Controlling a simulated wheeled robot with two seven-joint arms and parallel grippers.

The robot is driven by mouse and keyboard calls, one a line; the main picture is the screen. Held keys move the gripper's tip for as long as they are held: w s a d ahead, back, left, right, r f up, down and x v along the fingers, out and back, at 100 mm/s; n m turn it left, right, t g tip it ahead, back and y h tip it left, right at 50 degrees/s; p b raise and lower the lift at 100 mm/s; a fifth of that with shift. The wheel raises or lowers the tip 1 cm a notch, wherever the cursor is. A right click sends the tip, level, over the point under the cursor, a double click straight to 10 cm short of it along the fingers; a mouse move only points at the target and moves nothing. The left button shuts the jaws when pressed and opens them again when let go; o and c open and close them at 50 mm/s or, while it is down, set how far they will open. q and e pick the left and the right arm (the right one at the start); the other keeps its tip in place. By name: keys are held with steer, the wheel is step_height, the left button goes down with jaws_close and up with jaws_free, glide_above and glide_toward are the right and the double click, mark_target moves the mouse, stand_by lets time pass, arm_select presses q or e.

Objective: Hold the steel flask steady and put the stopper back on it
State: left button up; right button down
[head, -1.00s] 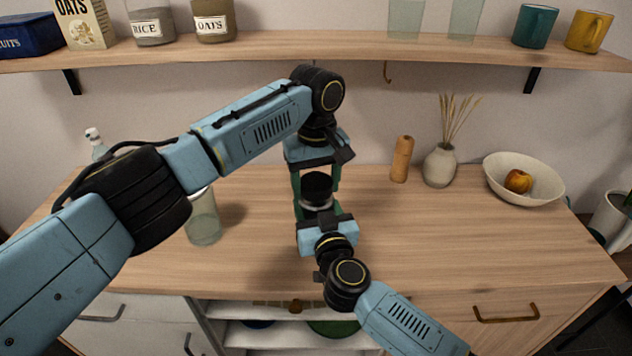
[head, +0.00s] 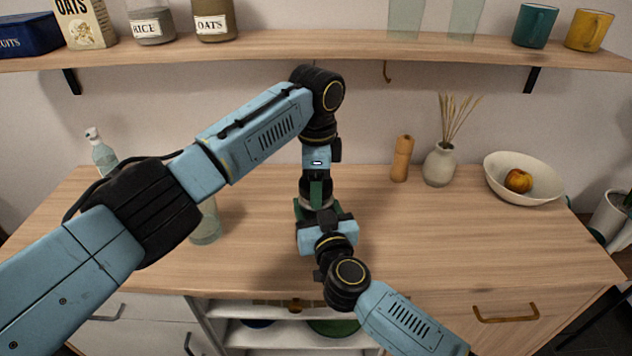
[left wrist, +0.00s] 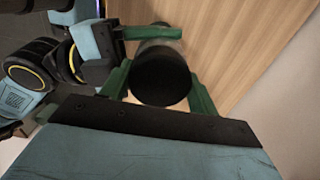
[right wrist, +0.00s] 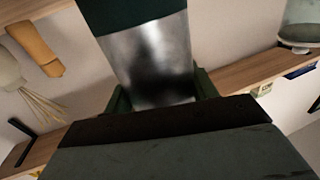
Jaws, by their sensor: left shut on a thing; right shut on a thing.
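The steel flask (right wrist: 150,60) shows large in the right wrist view as a shiny cylinder with a dark green part at the picture's top. My right gripper (head: 319,214) is shut on it from below. The black stopper (left wrist: 163,80) is a round dark cylinder between the green fingers of my left gripper (head: 317,192), which is shut on it from above. In the head view the stopper appears in line with the flask, directly over it. The left finger partly hides it there, and I cannot tell how fully it is seated.
A glass (head: 206,222) and a bottle (head: 102,154) stand left, partly behind my left arm. A wooden mill (head: 402,158), a vase (head: 439,166) and a bowl (head: 545,190) stand at the back right. A shelf (head: 330,52) runs above. The right table front is clear.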

arm_select(q)
steer(key=m, duration=0.5)
steer(key=shift+m, duration=0.4)
steer(key=m, duration=1.8)
steer(key=o, duration=1.1)
steer(key=shift+r, duration=2.2)
